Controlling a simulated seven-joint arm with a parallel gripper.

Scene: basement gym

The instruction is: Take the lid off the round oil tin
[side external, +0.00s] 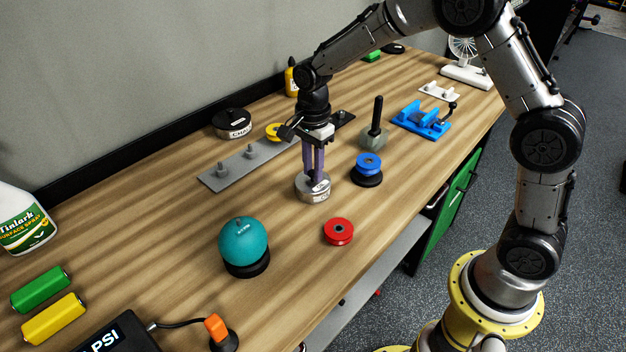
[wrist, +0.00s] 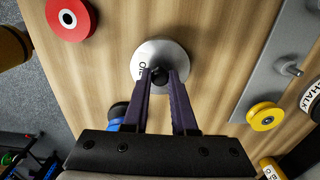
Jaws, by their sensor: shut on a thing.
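The round oil tin (side external: 314,194) is a short silver cylinder with a label, standing on the wooden bench. Its pale grey lid (wrist: 150,56) shows from above in the wrist view, with "OIL" lettering and a dark knob (wrist: 155,76) between my fingertips. My gripper (side external: 314,178) points straight down over the tin, its purple fingers shut on the knob. It also shows in the wrist view (wrist: 157,78). The lid looks to be sitting on the tin; I cannot see a gap between them.
A red wheel (side external: 338,231), a blue wheel (side external: 368,165) on a black base and a teal ball (side external: 243,241) stand close to the tin. A grey plate with pegs (side external: 235,167) lies behind, near a chalk tin (side external: 232,123). The bench's front edge is clear right of the red wheel.

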